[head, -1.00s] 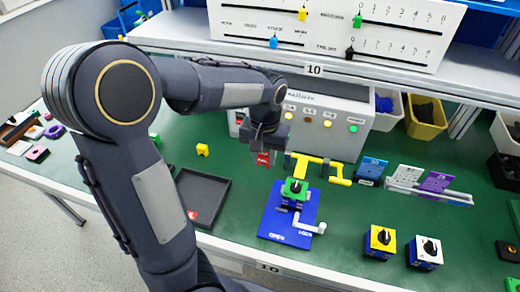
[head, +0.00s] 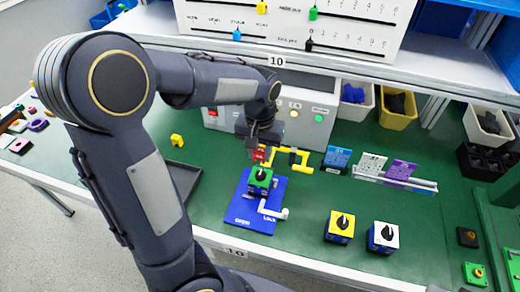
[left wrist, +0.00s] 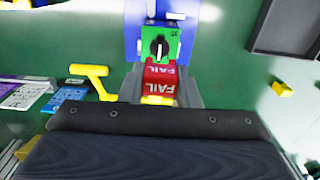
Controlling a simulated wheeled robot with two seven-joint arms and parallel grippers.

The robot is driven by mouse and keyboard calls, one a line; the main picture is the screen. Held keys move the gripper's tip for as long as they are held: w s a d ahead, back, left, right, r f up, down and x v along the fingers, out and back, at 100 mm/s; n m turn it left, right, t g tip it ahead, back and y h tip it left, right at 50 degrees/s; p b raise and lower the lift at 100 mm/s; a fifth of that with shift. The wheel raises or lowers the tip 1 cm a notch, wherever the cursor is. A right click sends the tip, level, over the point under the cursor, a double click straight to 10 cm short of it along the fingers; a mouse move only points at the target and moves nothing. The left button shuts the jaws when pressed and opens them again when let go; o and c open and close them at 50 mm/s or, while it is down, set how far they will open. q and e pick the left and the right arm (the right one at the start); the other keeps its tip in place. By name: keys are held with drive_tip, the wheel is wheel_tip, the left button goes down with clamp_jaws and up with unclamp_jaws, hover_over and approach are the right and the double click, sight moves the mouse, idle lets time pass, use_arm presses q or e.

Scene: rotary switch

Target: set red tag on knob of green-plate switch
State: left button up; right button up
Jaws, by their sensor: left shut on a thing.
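The green-plate switch (head: 260,181) sits on the blue fixture plate (head: 240,209), which has a white lever. Its black knob shows at the middle of the green plate (left wrist: 173,47) in the left wrist view. My left gripper (head: 258,150) is shut on the red tag (head: 259,154), marked FAIL. In the left wrist view the red tag (left wrist: 161,78) lies between the fingers, right beside the near edge of the green plate. Whether it touches the switch I cannot tell. My right gripper is not in view.
A yellow-plate switch (head: 340,225) and a white-plate switch (head: 383,237) stand to the right. A yellow T-shaped piece (head: 300,158) lies behind the fixture. A dark tray (head: 183,184) is left of it. A grey control box (head: 310,118) stands behind.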

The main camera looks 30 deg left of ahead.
sight(260, 174)
use_arm(q)
drive_tip(key=shift+f+b, duration=1.85)
drive_tip(key=shift+f, duration=0.9)
drive_tip(key=shift+p, duration=0.3)
drive_tip(key=shift+f+b, duration=0.9)
drive_tip(key=shift+f, duration=0.25)
drive_tip(key=o, duration=1)
wheel_tip(260, 174, up, 8)
drive_tip(key=shift+f+p, duration=0.1)
drive_tip(key=shift+p, duration=0.25)
